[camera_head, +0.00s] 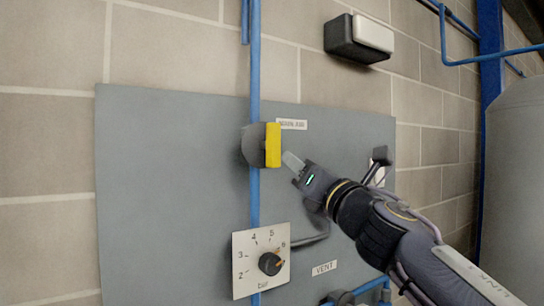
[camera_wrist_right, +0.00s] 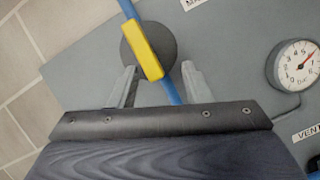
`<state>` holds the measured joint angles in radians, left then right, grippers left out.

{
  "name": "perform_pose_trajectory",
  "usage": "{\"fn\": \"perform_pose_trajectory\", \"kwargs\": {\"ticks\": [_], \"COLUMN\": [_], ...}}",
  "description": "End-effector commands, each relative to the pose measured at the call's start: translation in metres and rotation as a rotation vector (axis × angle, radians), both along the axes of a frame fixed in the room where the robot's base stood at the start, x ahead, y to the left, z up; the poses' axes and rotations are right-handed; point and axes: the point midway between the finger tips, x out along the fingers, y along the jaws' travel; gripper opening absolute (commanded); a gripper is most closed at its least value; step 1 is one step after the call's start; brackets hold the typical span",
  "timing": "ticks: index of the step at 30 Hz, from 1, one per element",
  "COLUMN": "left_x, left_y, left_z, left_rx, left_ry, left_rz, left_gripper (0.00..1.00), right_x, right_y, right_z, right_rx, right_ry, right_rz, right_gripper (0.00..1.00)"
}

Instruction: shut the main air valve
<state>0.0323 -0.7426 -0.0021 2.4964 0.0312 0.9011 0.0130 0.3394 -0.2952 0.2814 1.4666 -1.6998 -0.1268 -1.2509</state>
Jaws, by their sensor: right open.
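The main air valve has a yellow handle (camera_head: 273,145) on a dark round body (camera_head: 250,145), mounted on the blue vertical pipe (camera_head: 255,70). A small label, seemingly "MAIN AIR" (camera_head: 291,124), is beside it. The handle lies in line with the pipe. My right gripper (camera_head: 291,161) is open and just right of the handle in the head view. In the right wrist view the open gripper (camera_wrist_right: 159,72) has its fingers apart, with the lower end of the yellow handle (camera_wrist_right: 147,52) between and just beyond the tips. Contact does not show. My left gripper is not in view.
The grey panel (camera_head: 150,200) also carries a regulator knob (camera_head: 270,263) on a numbered plate and a "VENT" label (camera_head: 324,268). A round gauge (camera_wrist_right: 300,66) shows in the wrist view. A black-and-white box (camera_head: 358,38) is on the wall above. A grey tank (camera_head: 515,180) stands right.

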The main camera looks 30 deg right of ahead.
Motion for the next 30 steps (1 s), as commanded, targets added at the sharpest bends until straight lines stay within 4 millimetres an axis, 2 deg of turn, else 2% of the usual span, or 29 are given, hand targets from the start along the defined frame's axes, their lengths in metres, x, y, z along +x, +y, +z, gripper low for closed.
{"fn": "perform_pose_trajectory", "kwargs": {"ticks": [1,3,7,21,30], "left_x": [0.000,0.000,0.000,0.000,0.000], "left_y": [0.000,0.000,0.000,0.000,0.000], "left_z": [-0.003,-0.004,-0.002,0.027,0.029], "left_rx": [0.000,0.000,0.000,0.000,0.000], "left_ry": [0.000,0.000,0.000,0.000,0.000], "left_rz": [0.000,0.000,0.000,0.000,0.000], "left_gripper": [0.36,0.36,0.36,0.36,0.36], "right_x": [0.003,0.005,0.010,0.071,0.078], "right_y": [0.002,0.007,0.012,0.017,0.018], "right_z": [0.008,0.018,0.026,0.053,0.054], "right_rx": [-0.125,-0.268,-0.391,-0.399,-0.399], "right_ry": [-0.014,-0.026,-0.032,-0.032,-0.033], "right_rz": [-0.013,-0.028,-0.041,-0.041,-0.043], "right_gripper": [0.44,0.44,0.44,0.44,0.44]}}
